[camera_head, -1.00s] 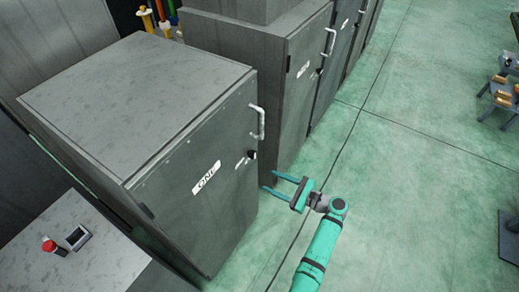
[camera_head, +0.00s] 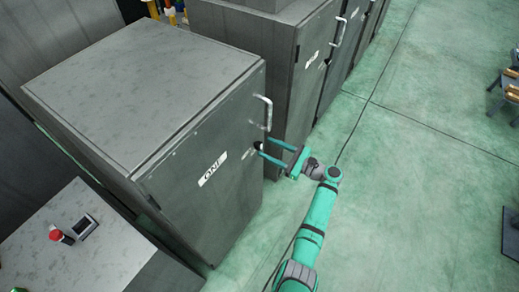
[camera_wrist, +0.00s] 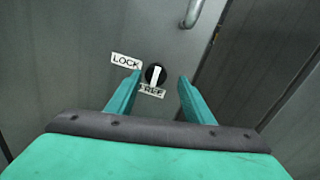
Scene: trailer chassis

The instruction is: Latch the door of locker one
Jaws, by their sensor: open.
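Locker one (camera_head: 213,215) is a grey metal cabinet with an "ONE" label (camera_head: 212,168) on its door, which looks shut. A pale bar handle (camera_head: 264,112) is on the door's right side. Below it is a black round latch knob (camera_wrist: 155,75) with a white pointer, which stands nearly upright. A "LOCK" label (camera_wrist: 126,61) is at the knob's upper left, and a partly hidden label (camera_wrist: 152,90) ending in "REE" is just below it. My gripper (camera_head: 270,150) is open and points at the knob. In the wrist view its fingertips (camera_wrist: 160,76) stand either side of the knob; contact cannot be told.
A second locker (camera_head: 300,75) with its own handle stands right behind locker one. A grey box with a red button (camera_head: 56,233) is at the lower left. Open green floor (camera_head: 420,160) lies to the right.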

